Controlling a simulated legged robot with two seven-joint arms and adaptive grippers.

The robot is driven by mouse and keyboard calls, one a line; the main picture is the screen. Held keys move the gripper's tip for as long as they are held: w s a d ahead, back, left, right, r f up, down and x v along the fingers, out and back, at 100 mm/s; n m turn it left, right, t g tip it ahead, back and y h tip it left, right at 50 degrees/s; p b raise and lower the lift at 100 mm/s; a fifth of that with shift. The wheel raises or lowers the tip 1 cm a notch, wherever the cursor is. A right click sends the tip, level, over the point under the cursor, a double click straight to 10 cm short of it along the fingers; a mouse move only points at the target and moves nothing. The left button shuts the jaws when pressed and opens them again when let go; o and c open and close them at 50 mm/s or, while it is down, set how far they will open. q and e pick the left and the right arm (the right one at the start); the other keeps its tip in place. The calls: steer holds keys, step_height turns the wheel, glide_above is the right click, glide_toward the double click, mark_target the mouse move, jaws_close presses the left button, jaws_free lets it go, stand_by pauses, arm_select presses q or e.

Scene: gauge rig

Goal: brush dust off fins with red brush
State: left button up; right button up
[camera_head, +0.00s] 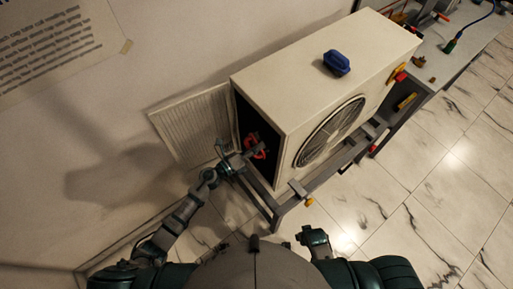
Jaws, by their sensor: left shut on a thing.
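The red brush (257,152) is at the dark open side of a white outdoor unit (280,92). My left gripper (247,156) is shut on the red brush and reaches in at that opening. The fins inside are in deep shadow, so I cannot tell whether the bristles touch them. My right gripper (312,238) is low in the middle of the view, away from the unit; its fingers are too small to read.
The unit stands on a grey metal frame (283,206). A slatted panel (192,128) leans at the wall on the left. A workbench with tools (459,45) stands at the back right. Marble floor is clear on the right.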

mark_target(265, 130)
arm_select(q)
steer(key=shift+w+d+r+p, duration=0.1)
steer(key=shift+r+p, duration=1.4)
steer(key=shift+r, duration=0.15)
step_height(265, 130, up, 5)
steer(key=p, duration=0.4)
steer(key=shift+f, duration=0.2)
steer(key=shift+f+b, duration=3.4)
steer(key=shift+f, duration=0.75)
step_height(265, 130, down, 4)
steer(key=b, duration=0.3)
steer(key=shift+r, duration=0.25)
steer(key=v, duration=0.6)
